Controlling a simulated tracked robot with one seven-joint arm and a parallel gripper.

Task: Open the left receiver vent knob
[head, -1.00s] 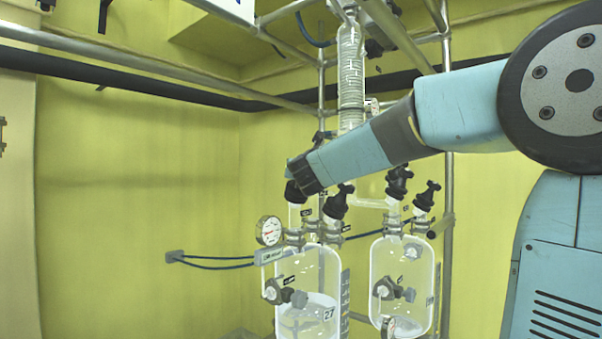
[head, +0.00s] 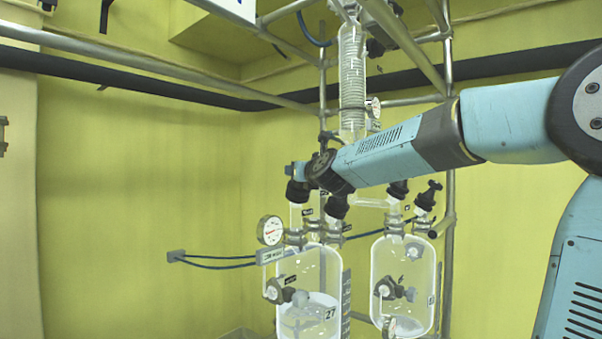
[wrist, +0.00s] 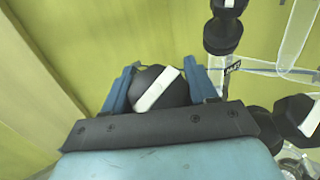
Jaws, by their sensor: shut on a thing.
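The left receiver (head: 307,285) is a clear glass vessel marked 27, partly filled with liquid. Two black knobs stand on its top necks: a left one (head: 297,193) and a right one (head: 336,206). My gripper (head: 295,171) is at the top of the left knob. In the wrist view, the blue fingers of my gripper (wrist: 160,68) are on both sides of a black knob (wrist: 172,95) with a white bar and are shut on it. The white bar lies diagonally. The knob's lower part is hidden behind the gripper's dark plate.
The right receiver (head: 403,280) has its own black knobs (head: 428,196), close to my arm. A round gauge (head: 270,230) sits left of the left receiver's necks. A glass coil condenser (head: 352,75) and metal frame pipes stand behind.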

